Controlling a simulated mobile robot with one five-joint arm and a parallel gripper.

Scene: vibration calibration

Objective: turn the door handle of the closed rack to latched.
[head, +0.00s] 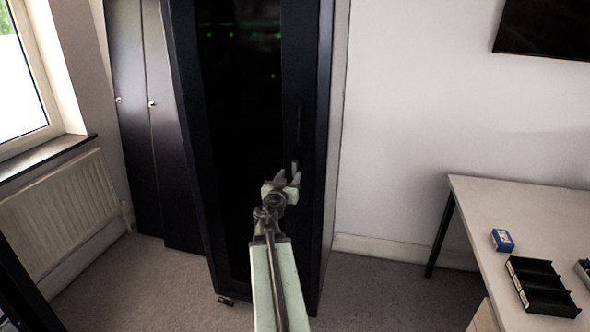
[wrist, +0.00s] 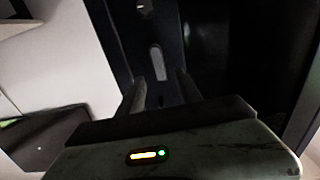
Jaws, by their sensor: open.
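The closed rack (head: 330,150) is a tall black cabinet with a dark glass door (head: 240,130). Its dark, slim door handle (head: 300,124) stands upright on the right door frame in the head view. My gripper (head: 289,174) is open in front of that frame, by the lower end of the handle. In the wrist view my open gripper (wrist: 160,80) points at the door frame. A grey oblong part, seemingly of the handle (wrist: 156,62), shows just beyond the gap between the fingers. I cannot tell whether the fingers touch it. Nothing is seen held.
A white table (head: 520,205) at the right carries a blue box (head: 502,240) and a black tray (head: 540,285). Dark lockers (head: 150,120) stand left of the rack, near a radiator (head: 65,205) under the window. Carpet is clear right of the rack.

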